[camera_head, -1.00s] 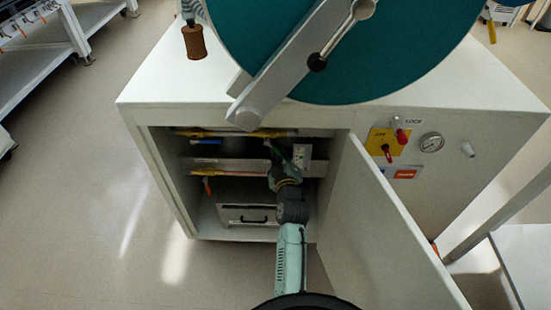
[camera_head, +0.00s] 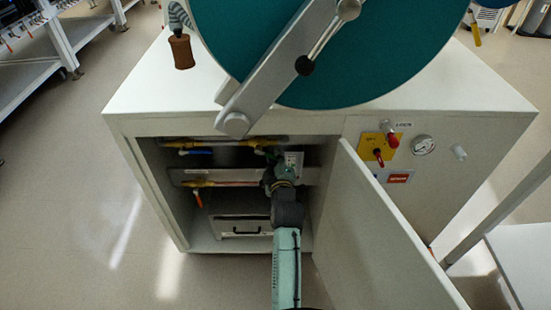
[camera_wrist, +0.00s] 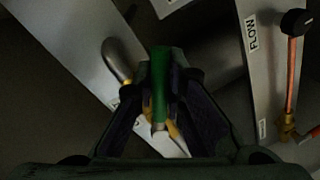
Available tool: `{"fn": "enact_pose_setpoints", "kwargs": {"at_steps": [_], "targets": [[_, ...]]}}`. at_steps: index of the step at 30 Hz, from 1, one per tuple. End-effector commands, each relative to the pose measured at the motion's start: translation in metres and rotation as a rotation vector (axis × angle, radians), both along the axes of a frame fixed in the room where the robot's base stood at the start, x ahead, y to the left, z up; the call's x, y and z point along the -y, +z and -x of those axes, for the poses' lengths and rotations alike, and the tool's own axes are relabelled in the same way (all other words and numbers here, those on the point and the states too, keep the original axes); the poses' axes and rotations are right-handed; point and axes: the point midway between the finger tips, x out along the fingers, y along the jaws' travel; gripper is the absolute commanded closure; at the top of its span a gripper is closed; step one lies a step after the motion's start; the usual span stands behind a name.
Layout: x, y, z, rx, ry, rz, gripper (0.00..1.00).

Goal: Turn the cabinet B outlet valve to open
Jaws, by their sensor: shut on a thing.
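My gripper (camera_head: 270,160) is inside the open cabinet under the teal disc, near the upper right of the opening. In the wrist view, my gripper (camera_wrist: 161,108) is shut on a green valve handle (camera_wrist: 159,72), which stands between the two dark fingers. Some brass (camera_wrist: 173,130) shows behind the fingers. Most of the valve body is hidden by them. In the head view, my wrist hides the green handle's hold. Two other valve levers show at left: a blue one (camera_head: 200,152) on the upper brass line and an orange one (camera_head: 198,199) hanging down lower.
The cabinet door (camera_head: 375,235) stands open close to the right of my arm. A drawer-like box (camera_head: 240,228) sits low inside. A yellow switch plate (camera_head: 378,148) is on the front panel.

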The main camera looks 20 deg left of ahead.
Motion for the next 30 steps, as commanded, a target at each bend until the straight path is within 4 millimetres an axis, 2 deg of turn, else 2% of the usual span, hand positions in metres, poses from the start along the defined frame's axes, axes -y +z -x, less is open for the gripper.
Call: {"fn": "enact_pose_setpoints", "kwargs": {"at_steps": [4, 5, 14, 30], "targets": [[-0.0004, 0.0024, -0.0007, 0.005, 0.001, -0.002, 1.0], [-0.0004, 0.0024, -0.0007, 0.005, 0.0, -0.002, 0.88], [-0.0003, 0.0012, -0.0003, 0.002, 0.001, -0.002, 0.68], [-0.0013, -0.001, 0.0004, -0.011, 0.0, -0.038, 0.68]]}}
